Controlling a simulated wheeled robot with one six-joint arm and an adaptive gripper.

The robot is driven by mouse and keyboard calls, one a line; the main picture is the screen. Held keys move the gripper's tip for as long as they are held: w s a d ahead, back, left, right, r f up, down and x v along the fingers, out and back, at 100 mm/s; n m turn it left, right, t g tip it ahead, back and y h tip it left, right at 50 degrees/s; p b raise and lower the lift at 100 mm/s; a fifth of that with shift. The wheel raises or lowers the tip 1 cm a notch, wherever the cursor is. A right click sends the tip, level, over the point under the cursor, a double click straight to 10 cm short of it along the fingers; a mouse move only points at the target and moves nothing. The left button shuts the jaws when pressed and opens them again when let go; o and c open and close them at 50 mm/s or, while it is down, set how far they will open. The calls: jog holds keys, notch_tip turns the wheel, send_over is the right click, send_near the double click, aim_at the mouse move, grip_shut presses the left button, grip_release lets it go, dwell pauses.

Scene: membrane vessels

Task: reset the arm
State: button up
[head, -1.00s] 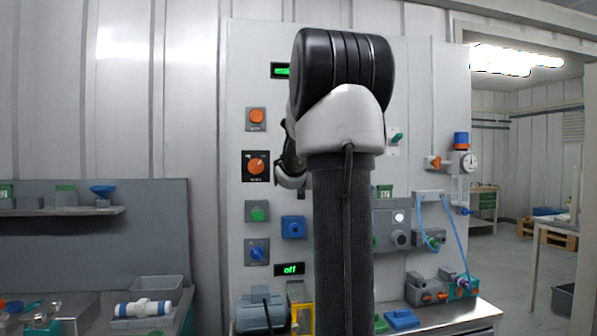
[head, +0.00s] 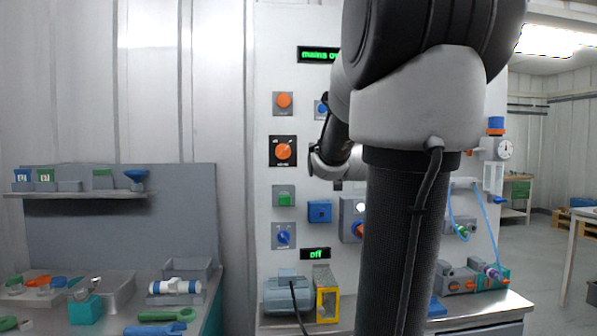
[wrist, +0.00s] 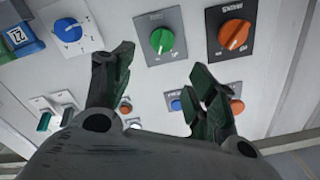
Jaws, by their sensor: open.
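My arm rises in front of the control panel (head: 262,215) in the head view, its large black joint hiding the panel's upper right. My gripper shows in the wrist view (wrist: 155,88), with its two dark fingers spread apart and nothing between them. Beyond the fingertips are a green knob (wrist: 162,40) and an orange knob (wrist: 234,34) on a black plate. A blue knob (wrist: 68,29) lies to the left. The fingertips appear apart from the panel. In the head view the gripper itself is hidden or too small to tell.
A workbench (head: 215,318) with trays and coloured tools stands at the left, below a shelf (head: 75,194). A grey-blue box (head: 287,296) and a yellow-framed item (head: 327,297) stand below the panel. A gauge (head: 504,149) is at the right. Open floor lies further right.

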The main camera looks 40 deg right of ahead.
jog(key=shift+f, duration=0.1)
jog(key=s+a+f+n+g+y, duration=0.2)
jog(key=s+a+f+g, duration=0.1)
jog(key=f, duration=0.5)
jog(key=s+a+f+n+g+y, duration=0.2)
jog(key=s+f+g, duration=0.15)
jog(key=f, duration=0.45)
jog(key=s+a+f+n+g+y, duration=0.2)
jog(key=s+a+n, duration=0.2)
jog(key=s+a, duration=0.3)
jog(key=s+a+f+n+g+y, duration=0.2)
jog(key=s+a, duration=0.4)
jog(key=a, duration=0.8)
jog(key=shift+s+a+f+n+y, duration=0.4)
jog(key=shift+f+n+y, duration=0.45)
jog(key=shift+n, duration=0.35)
